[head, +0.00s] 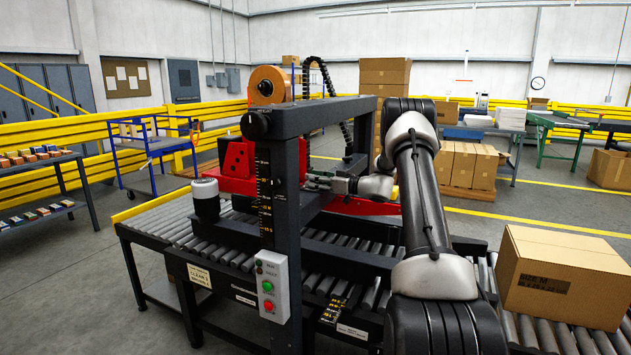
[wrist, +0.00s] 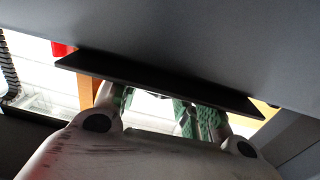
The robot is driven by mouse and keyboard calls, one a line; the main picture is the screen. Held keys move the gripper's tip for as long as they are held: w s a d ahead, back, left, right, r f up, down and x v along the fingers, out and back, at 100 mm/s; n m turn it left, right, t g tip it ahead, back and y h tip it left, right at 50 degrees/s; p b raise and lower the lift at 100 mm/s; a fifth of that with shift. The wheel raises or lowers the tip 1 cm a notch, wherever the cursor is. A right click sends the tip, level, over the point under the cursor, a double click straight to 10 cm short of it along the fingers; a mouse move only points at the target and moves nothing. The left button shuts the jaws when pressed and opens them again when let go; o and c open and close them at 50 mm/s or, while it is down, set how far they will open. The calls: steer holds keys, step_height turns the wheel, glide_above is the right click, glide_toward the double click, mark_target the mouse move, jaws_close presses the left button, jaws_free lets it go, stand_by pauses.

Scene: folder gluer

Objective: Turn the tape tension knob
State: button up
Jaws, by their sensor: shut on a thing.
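The carton taping machine (head: 330,118) stands over a roller conveyor, with a brown tape roll (head: 268,85) on top. A round black knob (head: 254,125) sits on the front top corner of its frame. My gripper (head: 316,182) reaches in from the right, under the crossbeam and behind the front post. In the wrist view my gripper (wrist: 160,102) shows green finger pads, with a dark plate (wrist: 155,84) across the fingertips. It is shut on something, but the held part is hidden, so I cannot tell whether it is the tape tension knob.
The dark crossbeam lies close above my gripper. A control box (head: 272,286) hangs on the front post. A carton (head: 565,275) rests on the rollers at right.

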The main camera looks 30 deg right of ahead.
steer(key=shift+h, duration=0.3)
steer(key=shift+m+t+h, duration=0.8)
steer(key=shift+m+h, duration=0.6)
steer(key=shift+h, duration=0.45)
steer(key=shift+m+t+h, duration=0.8)
steer(key=shift+m+h, duration=0.6)
steer(key=shift+h, duration=0.45)
steer(key=o, duration=1)
steer(key=s, duration=0.4)
steer(key=s+d, duration=0.1)
steer(key=s, duration=0.7)
steer(key=shift+d, duration=0.2)
